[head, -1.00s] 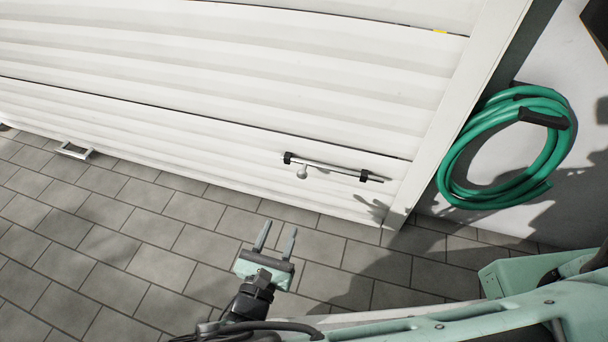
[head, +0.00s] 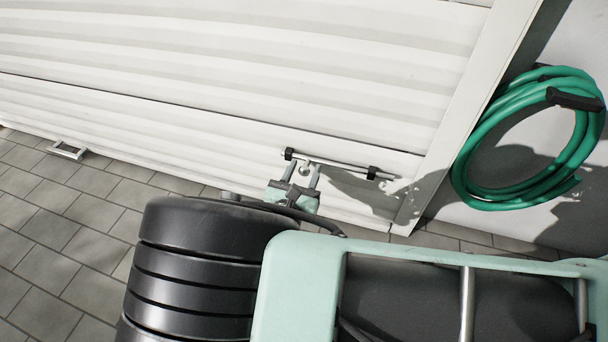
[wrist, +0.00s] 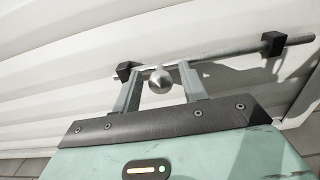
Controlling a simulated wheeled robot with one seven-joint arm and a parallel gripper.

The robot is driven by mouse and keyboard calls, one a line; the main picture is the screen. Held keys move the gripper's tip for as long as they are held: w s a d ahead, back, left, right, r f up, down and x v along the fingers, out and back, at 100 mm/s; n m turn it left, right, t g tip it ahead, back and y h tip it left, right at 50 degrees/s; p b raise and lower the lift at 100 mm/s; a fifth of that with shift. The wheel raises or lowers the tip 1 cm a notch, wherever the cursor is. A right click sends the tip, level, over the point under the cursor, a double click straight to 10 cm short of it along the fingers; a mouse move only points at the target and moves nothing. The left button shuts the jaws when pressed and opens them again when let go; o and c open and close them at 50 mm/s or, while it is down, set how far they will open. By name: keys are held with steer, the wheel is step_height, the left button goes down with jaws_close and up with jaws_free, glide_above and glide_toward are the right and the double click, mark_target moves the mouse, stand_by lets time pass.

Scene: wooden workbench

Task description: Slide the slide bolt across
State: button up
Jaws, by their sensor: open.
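The slide bolt (head: 338,164) is a thin metal rod held by two black brackets low on the white slatted door. Its round knob (head: 306,169) is near the left bracket; the rod sticks out past the right bracket (head: 373,172). In the wrist view the knob (wrist: 160,82) sits between the two fingers of my gripper (wrist: 158,88), with a gap on each side. My gripper (head: 304,174) is open, its fingertips up at the rod beside the left bracket (wrist: 125,70). Whether the fingertips touch the rod is unclear.
A coiled green hose (head: 462,160) hangs on the wall to the right. A white door frame (head: 455,130) stands right of the bolt. A small metal handle (head: 68,151) is at the door's bottom left. Grey paving (head: 60,230) lies in front.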

mark_target(329, 165)
steer(key=shift+w+d, duration=0.1)
steer(key=shift+w, duration=0.15)
jaws_close()
steer(key=shift+s+d+r+p, duration=0.2)
steer(key=shift+d+p, duration=0.15)
steer(key=shift+p, duration=0.15)
steer(key=d+p, duration=0.1)
steer(key=s+d+p, duration=0.1)
steer(key=d, duration=0.1)
steer(key=shift+p, duration=0.4)
steer(key=shift+s+d+f, duration=0.25)
steer(key=shift+d, duration=0.25)
jaws_free()
